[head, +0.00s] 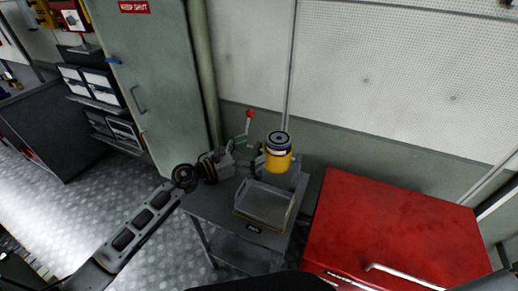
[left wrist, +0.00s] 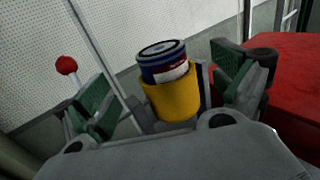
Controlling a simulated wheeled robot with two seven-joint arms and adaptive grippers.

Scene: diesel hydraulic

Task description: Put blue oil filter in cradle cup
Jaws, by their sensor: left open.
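The blue oil filter (head: 278,138) sits upright in the yellow cradle cup (head: 277,161), on a stand at the back of a small grey table. In the left wrist view the filter (left wrist: 163,58), with a dark top and a white and red label, stands in the yellow cup (left wrist: 173,99), its upper part above the rim. My left gripper (head: 249,157) is open, just left of the cup. In the left wrist view its green-padded fingers (left wrist: 163,90) are spread on either side of the filter and cup, apart from them. My right gripper is out of view.
A shallow grey tray (head: 264,219) lies on the small table (head: 207,207) in front of the cup. A red-knobbed lever (head: 249,116) stands behind the gripper. A red cabinet (head: 395,225) is close on the right, and a grey-green locker (head: 150,90) is at left.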

